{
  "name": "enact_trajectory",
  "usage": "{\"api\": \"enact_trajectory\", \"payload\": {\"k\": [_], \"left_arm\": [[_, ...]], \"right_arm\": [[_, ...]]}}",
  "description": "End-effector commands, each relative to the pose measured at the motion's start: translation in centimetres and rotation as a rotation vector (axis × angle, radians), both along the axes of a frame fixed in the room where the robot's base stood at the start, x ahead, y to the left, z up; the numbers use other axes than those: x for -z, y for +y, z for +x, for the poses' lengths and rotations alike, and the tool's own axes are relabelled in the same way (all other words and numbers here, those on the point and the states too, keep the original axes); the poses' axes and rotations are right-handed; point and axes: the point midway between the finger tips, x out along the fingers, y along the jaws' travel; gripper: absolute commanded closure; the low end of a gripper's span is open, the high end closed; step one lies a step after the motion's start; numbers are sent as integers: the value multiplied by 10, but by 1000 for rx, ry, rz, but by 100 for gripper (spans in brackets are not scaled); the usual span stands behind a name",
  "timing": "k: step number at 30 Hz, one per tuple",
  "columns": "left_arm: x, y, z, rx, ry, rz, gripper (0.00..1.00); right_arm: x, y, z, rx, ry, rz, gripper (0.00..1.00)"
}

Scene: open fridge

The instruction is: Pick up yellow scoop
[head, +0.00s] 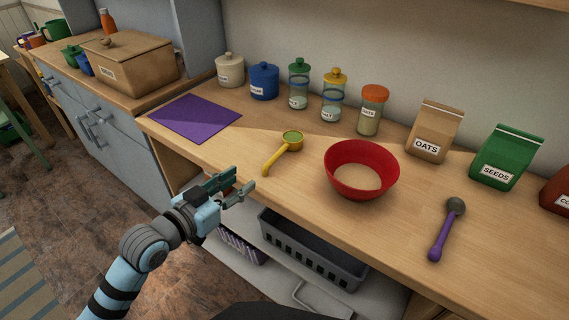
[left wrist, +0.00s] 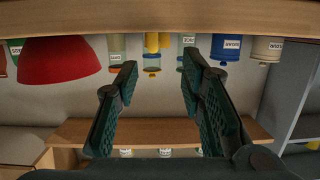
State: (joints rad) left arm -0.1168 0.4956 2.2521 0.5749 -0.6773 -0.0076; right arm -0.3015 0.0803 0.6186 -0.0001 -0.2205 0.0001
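The yellow scoop (head: 271,163) lies on the wooden counter in the head view, its green-filled bowl toward the back and its handle toward the front edge. My left gripper (head: 243,187) is open and empty, just off the counter's front edge, below and left of the handle's end and apart from it. In the left wrist view, which looks upside down, the open fingers (left wrist: 155,80) have nothing between them. Yellow shapes show beyond the fingers there, but I cannot tell whether one is the scoop. My right gripper is out of view.
A red bowl (head: 361,172) stands right of the scoop, and a purple-handled spoon (head: 444,232) lies farther right. A purple mat (head: 195,118) lies to the left. Jars and bags line the wall behind. A grey crate (head: 315,255) sits below the counter.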

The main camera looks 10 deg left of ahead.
Motion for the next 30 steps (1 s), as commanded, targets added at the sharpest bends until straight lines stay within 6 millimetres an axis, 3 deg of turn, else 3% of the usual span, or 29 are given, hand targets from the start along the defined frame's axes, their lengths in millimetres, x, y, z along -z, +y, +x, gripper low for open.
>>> {"api": "enact_trajectory", "payload": {"k": [2,4,9,21,24,30], "left_arm": [[-15,-7,9,20,-45,-13,64],[-16,-15,23,26,-53,-21,64],[-8,-32,65,28,-51,-19,64],[13,-55,122,27,-49,-16,64],[13,-59,132,28,-48,-14,64],[12,-59,132,27,-48,-13,66]], "right_arm": [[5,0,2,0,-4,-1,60],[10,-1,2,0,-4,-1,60],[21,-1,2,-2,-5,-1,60],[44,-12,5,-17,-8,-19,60],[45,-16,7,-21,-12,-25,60],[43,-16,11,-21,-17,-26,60]]}}
